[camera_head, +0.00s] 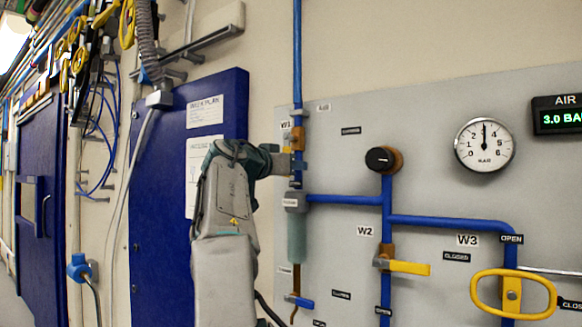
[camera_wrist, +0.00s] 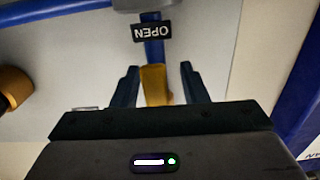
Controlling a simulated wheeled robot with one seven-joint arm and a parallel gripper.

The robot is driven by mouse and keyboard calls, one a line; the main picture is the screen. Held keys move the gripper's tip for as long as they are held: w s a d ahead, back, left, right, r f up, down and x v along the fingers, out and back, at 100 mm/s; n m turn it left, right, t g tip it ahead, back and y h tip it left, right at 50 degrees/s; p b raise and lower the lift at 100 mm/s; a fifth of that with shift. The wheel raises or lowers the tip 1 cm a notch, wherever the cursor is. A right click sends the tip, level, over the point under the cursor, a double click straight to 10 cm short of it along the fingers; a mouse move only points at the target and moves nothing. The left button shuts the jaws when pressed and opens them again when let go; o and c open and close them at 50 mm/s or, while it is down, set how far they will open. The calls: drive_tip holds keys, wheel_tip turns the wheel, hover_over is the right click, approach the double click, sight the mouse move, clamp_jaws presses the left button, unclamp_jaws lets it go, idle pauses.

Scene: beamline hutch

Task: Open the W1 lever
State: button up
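The W1 valve is on the left blue pipe of the grey panel, and its brass body (camera_head: 297,138) shows beside the W1 label (camera_head: 286,124). My gripper (camera_head: 296,163) is at this valve, just below the brass body. In the wrist view my gripper (camera_wrist: 158,70) is open, with a dark finger on each side of a brass part (camera_wrist: 155,84). A gap shows at its right; the left finger is very close. An upside-down OPEN label (camera_wrist: 152,32) sits beyond the fingertips. I cannot make out the W1 lever handle in either view.
The yellow W2 lever (camera_head: 409,268) and yellow W3 oval handle (camera_head: 513,294) are to the right. A black knob (camera_head: 379,159) and a gauge (camera_head: 484,145) are higher up. A blue door (camera_head: 160,200) stands left of my arm. A blue-handled valve (camera_head: 300,301) is below.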

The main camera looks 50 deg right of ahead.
drive_tip(key=shift+s, duration=0.1)
drive_tip(key=s+a+b, duration=0.2)
drive_tip(key=a+b, duration=0.2)
drive_tip(key=a, duration=0.9)
drive_tip(key=shift+a, duration=0.3)
drive_tip(key=w+a+f+n+t+y+p, duration=0.2)
drive_tip(key=a+f+n+y+p, duration=0.25)
drive_tip(key=f, duration=0.45)
drive_tip(key=w+a+f+n+t+y+p, duration=0.1)
drive_tip(key=a+f+n+y+p, duration=0.4)
drive_tip(key=f, duration=0.3)
drive_tip(key=s+a+f+n+g+y+p, duration=0.3)
drive_tip(key=s+a+f+n+y+p, duration=0.3)
drive_tip(key=s+a+f, duration=1.1)
wheel_tip(320, 180, down, 4)
drive_tip(key=shift+s+a+f+n+y+p, duration=0.1)
drive_tip(key=shift+s+a+n+y+p, duration=0.35)
drive_tip(key=shift+y+p, duration=0.75)
